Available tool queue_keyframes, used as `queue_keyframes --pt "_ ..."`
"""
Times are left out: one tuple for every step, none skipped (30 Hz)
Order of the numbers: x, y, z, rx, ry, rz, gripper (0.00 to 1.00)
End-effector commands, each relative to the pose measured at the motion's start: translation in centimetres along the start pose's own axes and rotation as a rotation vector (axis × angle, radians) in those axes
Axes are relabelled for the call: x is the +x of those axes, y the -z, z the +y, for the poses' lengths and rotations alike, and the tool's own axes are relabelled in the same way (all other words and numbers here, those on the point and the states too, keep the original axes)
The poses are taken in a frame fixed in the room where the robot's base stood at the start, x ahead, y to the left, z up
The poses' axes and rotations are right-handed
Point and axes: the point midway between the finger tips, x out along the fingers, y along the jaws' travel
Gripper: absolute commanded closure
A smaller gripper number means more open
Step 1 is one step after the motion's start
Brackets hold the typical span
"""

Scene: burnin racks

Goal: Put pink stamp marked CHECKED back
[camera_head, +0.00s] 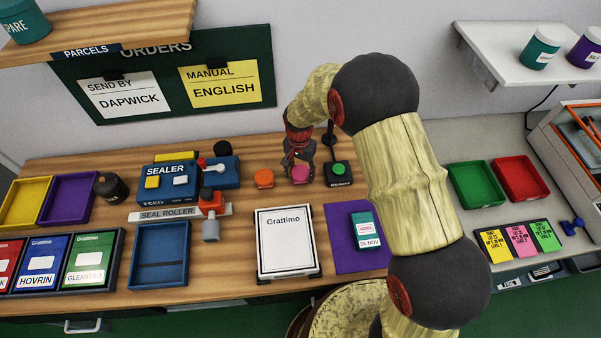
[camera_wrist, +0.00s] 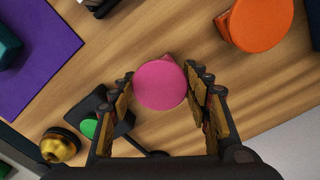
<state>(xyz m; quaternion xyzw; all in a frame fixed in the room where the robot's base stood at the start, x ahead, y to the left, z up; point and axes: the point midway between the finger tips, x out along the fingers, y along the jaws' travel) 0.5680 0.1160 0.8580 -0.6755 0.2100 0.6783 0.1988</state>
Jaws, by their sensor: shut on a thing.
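The pink stamp (camera_head: 300,175) stands on the wooden bench between an orange stamp and a black device with a green top. In the wrist view the pink stamp (camera_wrist: 161,85) shows its round top between the fingers. My gripper (camera_head: 299,158) is over it from above, shut on it; the fingers (camera_wrist: 163,92) flank it on both sides. The stamp's marking cannot be read. The orange stamp (camera_head: 263,178) is to its left in the head view and also shows in the wrist view (camera_wrist: 260,22).
The green-topped black device (camera_head: 338,172) is close on the right. The blue sealer (camera_head: 168,180) is left. Bare wood lies around the stamps.

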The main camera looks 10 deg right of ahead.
Motion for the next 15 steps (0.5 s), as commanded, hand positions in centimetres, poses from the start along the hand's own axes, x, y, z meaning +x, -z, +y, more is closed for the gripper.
queue_keyframes --pt "0.13 -0.01 0.01 0.000 0.000 0.000 0.68" --pt "0.23 -0.01 0.01 0.000 0.000 0.000 0.68" --pt "0.35 -0.01 0.01 0.000 0.000 0.000 0.68" --pt "0.33 -0.02 0.01 0.000 0.000 0.000 0.51" --pt "0.30 -0.02 0.02 0.000 0.000 0.000 0.49" --pt "0.29 -0.02 0.02 0.000 -0.001 0.000 0.47" --pt "0.28 -0.02 0.02 0.000 0.000 0.000 0.45" --pt "0.28 -0.02 0.02 0.000 0.000 -0.001 0.44" --pt "0.28 -0.02 0.02 0.000 0.000 0.000 0.41" --pt "0.28 -0.02 0.02 0.000 0.000 0.000 0.40" --pt "0.27 -0.02 0.02 0.000 0.000 -0.001 0.38" --pt "0.27 -0.02 0.02 0.000 0.000 -0.001 0.36" --pt "0.27 -0.02 0.02 0.000 0.000 -0.001 0.34" --pt "0.27 -0.02 0.02 0.000 -0.001 -0.001 0.34" --pt "0.27 -0.02 0.02 0.000 -0.001 -0.001 0.34"
